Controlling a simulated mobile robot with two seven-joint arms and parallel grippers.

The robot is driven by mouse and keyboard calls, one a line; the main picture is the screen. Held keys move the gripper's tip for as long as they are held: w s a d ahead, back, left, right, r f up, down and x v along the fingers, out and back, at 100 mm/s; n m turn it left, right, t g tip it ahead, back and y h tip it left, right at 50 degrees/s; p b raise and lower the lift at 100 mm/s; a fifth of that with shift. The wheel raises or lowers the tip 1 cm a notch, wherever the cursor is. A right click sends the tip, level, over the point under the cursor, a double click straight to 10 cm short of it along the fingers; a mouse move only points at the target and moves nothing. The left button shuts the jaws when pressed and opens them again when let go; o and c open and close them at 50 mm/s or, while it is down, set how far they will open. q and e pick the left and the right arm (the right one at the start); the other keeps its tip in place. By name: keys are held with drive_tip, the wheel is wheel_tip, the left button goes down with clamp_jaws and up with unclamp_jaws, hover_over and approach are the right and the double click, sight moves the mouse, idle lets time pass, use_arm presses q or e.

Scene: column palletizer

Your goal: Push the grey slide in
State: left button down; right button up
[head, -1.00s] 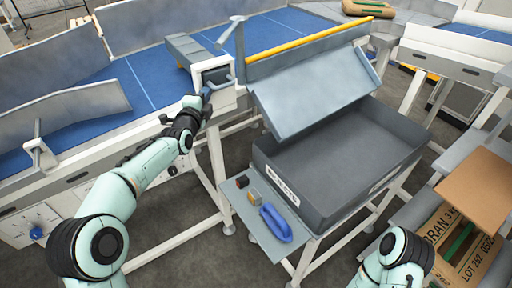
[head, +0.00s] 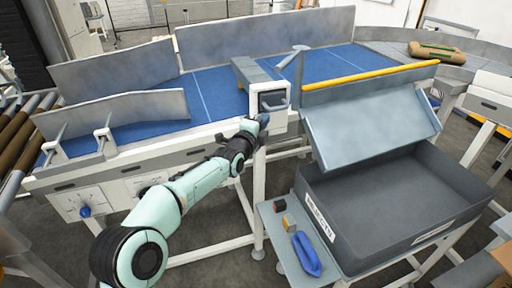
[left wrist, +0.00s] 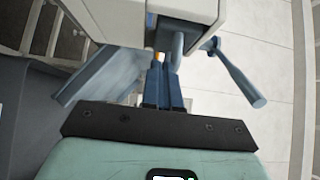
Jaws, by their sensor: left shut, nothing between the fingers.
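The grey slide (head: 256,72) is a block that runs over the edge of the blue belt into a white housing (head: 280,119). A grey handle (head: 276,106) shows at the housing's front, and in the left wrist view a grey handle part (left wrist: 178,46) stands out of the dark opening. My left gripper (head: 264,119) is shut and empty, just in front of the housing. In the left wrist view its fingertips (left wrist: 164,62) point into the opening beside the handle part; I cannot tell whether they touch it. My right gripper is out of view.
A tilted grey chute plate (head: 370,125) slopes over a dark grey bin (head: 330,203). A small shelf (head: 283,246) by the bin holds a blue tool (head: 306,254) and small blocks. A grey lever (left wrist: 238,76) stands out right of the housing in the wrist view. A brown sack (head: 437,53) lies far right.

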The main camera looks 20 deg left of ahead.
use_arm(q)
drive_tip(key=s+a+b, duration=0.2)
drive_tip(key=s+b, duration=0.1)
drive_tip(key=s, duration=0.6)
drive_tip(key=shift+s, duration=0.15)
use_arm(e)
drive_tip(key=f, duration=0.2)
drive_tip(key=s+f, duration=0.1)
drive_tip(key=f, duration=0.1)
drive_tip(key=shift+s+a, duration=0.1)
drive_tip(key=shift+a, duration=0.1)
use_arm(q)
drive_tip(key=shift+d+f, duration=0.1)
